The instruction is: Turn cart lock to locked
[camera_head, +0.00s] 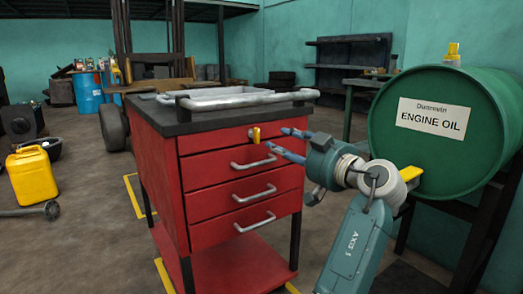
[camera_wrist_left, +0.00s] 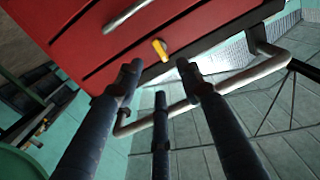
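The red tool cart (camera_head: 240,200) stands in the middle of the head view, with a dark top and several drawers. Its cart lock, a small yellow key-like handle (camera_head: 256,134), sticks out at the upper front of the cart, above the top drawer's handle. The lock also shows in the left wrist view (camera_wrist_left: 160,48), just beyond the fingertips. My left gripper (camera_head: 281,140) is in front of the lock, to its right in the head view. Its fingers (camera_wrist_left: 160,72) are spread open with nothing between them, apart from the lock. My right gripper is not in view.
A green engine oil barrel (camera_head: 440,150) on a dark stand is close on the right. A grey tray (camera_head: 225,97) and metal rail (camera_head: 250,99) are on the cart top. A yellow canister (camera_head: 32,175) stands at left.

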